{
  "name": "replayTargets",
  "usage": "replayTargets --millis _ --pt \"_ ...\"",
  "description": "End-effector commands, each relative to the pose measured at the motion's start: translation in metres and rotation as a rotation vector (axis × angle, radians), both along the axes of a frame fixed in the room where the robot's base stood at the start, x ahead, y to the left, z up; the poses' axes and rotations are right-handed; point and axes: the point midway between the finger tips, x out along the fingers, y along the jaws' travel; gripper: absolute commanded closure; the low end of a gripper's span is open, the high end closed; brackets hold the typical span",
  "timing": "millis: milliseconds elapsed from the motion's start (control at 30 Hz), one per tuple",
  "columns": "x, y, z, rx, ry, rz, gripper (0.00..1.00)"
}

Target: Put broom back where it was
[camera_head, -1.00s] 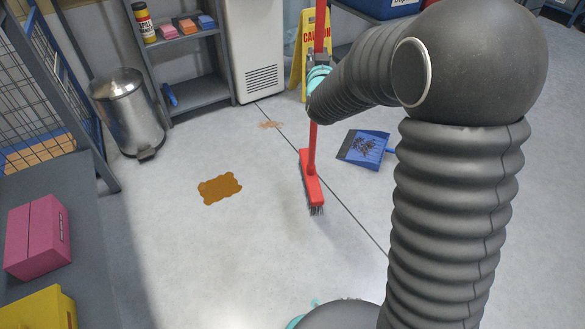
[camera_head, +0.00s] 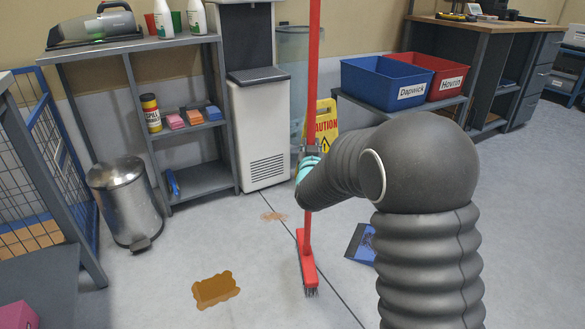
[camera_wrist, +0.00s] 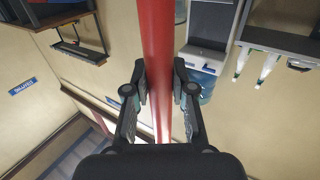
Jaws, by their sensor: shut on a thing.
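The red broom (camera_head: 313,70) stands nearly upright in the middle of the head view. Its red head with dark bristles (camera_head: 308,270) is at or just above the floor; I cannot tell whether it touches. My gripper (camera_head: 309,152) is shut on the broom's handle, partly hidden by my arm. In the wrist view the red handle (camera_wrist: 158,40) runs between the two fingers of my gripper (camera_wrist: 158,88). The place where the broom was kept cannot be made out.
A brown spill (camera_head: 215,289) and a faint stain (camera_head: 273,216) lie on the floor. A blue dustpan (camera_head: 360,243) lies right of the broom. A yellow caution sign (camera_head: 326,122), white dispenser (camera_head: 262,130), steel bin (camera_head: 124,200) and grey shelf (camera_head: 200,180) stand behind. Blue (camera_head: 385,88) and red bins (camera_head: 440,80) sit right.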

Motion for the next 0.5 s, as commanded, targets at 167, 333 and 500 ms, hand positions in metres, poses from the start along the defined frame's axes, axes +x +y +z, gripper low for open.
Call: replayTargets --millis 167,333,500 --pt "0.019 0.029 -0.019 -0.001 -0.001 0.003 1.0" --pt "0.033 0.048 -0.033 -0.001 -0.003 0.002 1.0" --pt "0.039 0.055 -0.039 0.0 -0.003 -0.001 1.0"
